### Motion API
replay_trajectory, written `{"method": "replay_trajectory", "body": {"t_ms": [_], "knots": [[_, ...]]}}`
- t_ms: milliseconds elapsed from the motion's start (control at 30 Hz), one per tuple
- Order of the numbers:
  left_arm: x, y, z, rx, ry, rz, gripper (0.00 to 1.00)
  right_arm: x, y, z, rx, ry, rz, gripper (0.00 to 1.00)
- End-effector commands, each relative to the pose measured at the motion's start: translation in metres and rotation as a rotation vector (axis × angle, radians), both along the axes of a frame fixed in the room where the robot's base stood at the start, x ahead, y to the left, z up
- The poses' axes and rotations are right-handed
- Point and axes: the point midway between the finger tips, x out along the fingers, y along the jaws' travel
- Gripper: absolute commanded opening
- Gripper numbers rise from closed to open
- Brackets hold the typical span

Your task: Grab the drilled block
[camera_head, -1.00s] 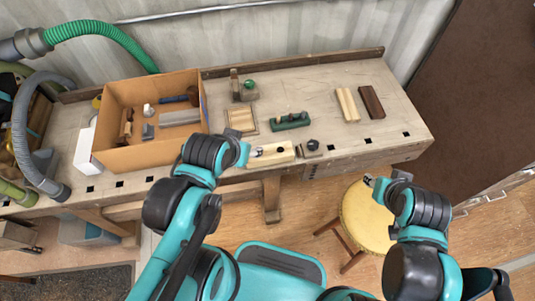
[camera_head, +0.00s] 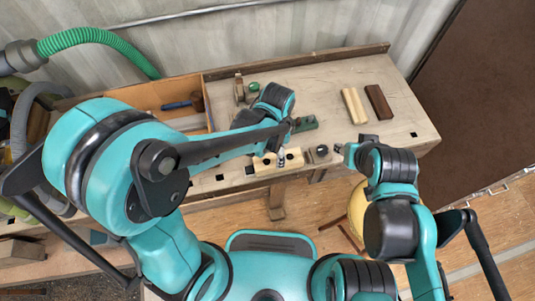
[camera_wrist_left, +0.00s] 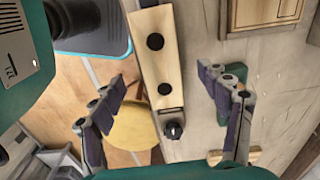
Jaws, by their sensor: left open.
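The drilled block (camera_head: 265,163) is a pale wooden bar with dark round holes, lying along the front edge of the workbench. It also shows in the left wrist view (camera_wrist_left: 158,62), running from the top edge down to a black knob. My left gripper (camera_head: 282,155) is above the block and partly covers it in the head view. In the left wrist view its open fingers (camera_wrist_left: 162,80) stand on either side of the block's lower part, apart from it, with nothing held. My right gripper (camera_head: 338,149) is near the bench's front edge, right of the knob; its jaws are too small to read.
The black knob (camera_head: 322,151) sits just right of the block. A green tool (camera_head: 306,123) lies behind it, partly hidden by my left arm. A pale bar (camera_head: 353,105) and a dark bar (camera_head: 378,102) lie farther right.

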Motion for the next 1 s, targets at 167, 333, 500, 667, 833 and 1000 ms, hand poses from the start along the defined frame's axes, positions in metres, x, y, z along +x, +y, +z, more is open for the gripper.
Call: {"method": "replay_trajectory", "body": {"t_ms": [167,333,500,667,833,1000], "knots": [[-0.001,-0.006,-0.017,0.009,0.019,-0.042,0.76,0.000,0.000,-0.004,0.000,0.000,0.000,0.37],[-0.001,-0.007,-0.036,0.008,0.017,-0.040,0.76,0.000,0.000,-0.013,0.000,0.000,0.000,0.37],[0.002,-0.011,-0.053,0.008,0.017,-0.040,0.76,0.000,0.000,-0.023,0.000,0.000,0.000,0.37],[0.004,-0.015,-0.079,0.008,0.017,-0.038,0.76,0.000,0.000,-0.037,0.000,0.000,0.000,0.37],[0.003,-0.015,-0.085,0.008,0.017,-0.037,0.76,0.000,0.000,-0.039,0.000,0.000,0.000,0.37],[0.003,-0.015,-0.084,0.008,0.017,-0.037,0.65,0.000,0.000,-0.038,0.000,0.000,0.000,0.37]]}}
